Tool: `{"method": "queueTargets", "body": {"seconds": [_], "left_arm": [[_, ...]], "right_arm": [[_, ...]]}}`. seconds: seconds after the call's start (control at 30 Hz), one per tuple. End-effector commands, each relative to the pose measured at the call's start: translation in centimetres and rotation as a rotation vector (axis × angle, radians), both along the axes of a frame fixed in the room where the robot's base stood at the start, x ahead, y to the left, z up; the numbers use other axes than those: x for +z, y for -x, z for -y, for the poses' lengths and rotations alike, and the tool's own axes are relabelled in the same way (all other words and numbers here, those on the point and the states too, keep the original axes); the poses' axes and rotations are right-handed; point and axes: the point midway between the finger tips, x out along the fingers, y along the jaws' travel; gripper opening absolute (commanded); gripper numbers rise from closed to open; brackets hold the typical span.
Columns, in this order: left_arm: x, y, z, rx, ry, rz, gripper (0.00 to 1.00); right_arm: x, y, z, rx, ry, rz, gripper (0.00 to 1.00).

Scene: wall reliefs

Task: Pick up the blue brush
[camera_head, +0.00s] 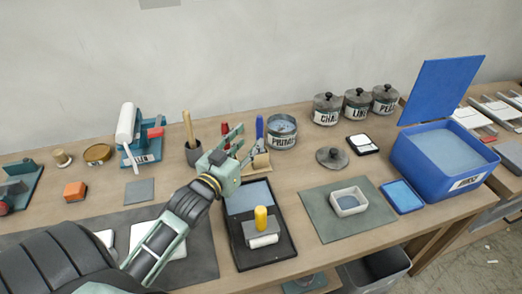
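A blue upright handle (259,127), which looks like the blue brush, stands behind a small tan block (261,161), left of the tin marked PRIME. Its lower end is hidden. My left gripper (249,140) reaches in from the lower left. Its green fingers are spread apart, with the tips just left of the blue handle. No object shows held between them. I cannot tell whether a finger touches the handle. My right gripper is not in view.
The PRIME tin (282,134) stands close right of the handle. Red-handled items (225,129) are behind my fingers. A dark cup with a wooden-handled tool (188,127) is to the left. A black tray with a yellow-knobbed tool (261,218) lies in front. A blue lidded bin (441,182) stands right.

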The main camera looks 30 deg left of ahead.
Motion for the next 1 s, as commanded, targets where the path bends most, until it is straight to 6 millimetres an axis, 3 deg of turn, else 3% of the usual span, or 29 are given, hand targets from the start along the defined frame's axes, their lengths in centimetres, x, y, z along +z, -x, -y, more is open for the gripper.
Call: {"method": "queueTargets", "body": {"seconds": [0.07, 0.3, 0.73, 1.0], "left_arm": [[-1.0, 0.0, 0.0, 0.000, 0.000, 0.001, 0.40], [-0.7, -1.9, -0.2, 0.000, 0.000, 0.002, 0.40], [-0.6, -7.1, -0.8, 0.001, 0.000, 0.001, 0.40], [-0.8, -7.8, -0.8, -0.001, -0.001, 0.001, 0.40]], "right_arm": [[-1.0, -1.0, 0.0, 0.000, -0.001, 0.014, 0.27], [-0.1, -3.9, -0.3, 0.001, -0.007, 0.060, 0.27], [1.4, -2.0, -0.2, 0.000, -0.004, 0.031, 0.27], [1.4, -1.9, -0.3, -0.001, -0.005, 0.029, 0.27]]}}
